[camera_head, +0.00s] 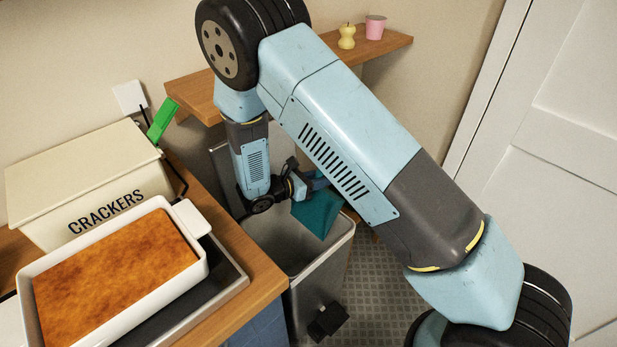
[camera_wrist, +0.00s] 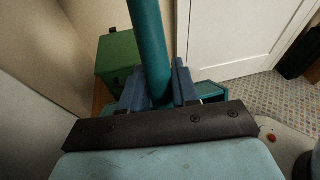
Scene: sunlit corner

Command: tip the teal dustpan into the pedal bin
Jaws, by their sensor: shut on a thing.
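The teal dustpan (camera_head: 318,212) hangs over the right part of the pedal bin's opening in the head view, its pan slanting downward. The grey pedal bin (camera_head: 320,275) stands open, with its dark inside showing and a black pedal at its foot. My gripper (camera_head: 302,184) is above the bin, shut on the dustpan's handle. In the wrist view the teal handle (camera_wrist: 150,45) runs up between the two blue fingers of my gripper (camera_wrist: 158,88). My arm hides part of the dustpan, and I cannot see whether anything lies in it.
A wooden counter (camera_head: 262,283) left of the bin holds a crackers box (camera_head: 90,180) and a white baking dish (camera_head: 200,268). A wooden shelf (camera_head: 390,47) behind carries a yellow pear-shaped thing (camera_head: 347,37) and a pink cup (camera_head: 375,27). A green box (camera_wrist: 118,52) shows in the wrist view.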

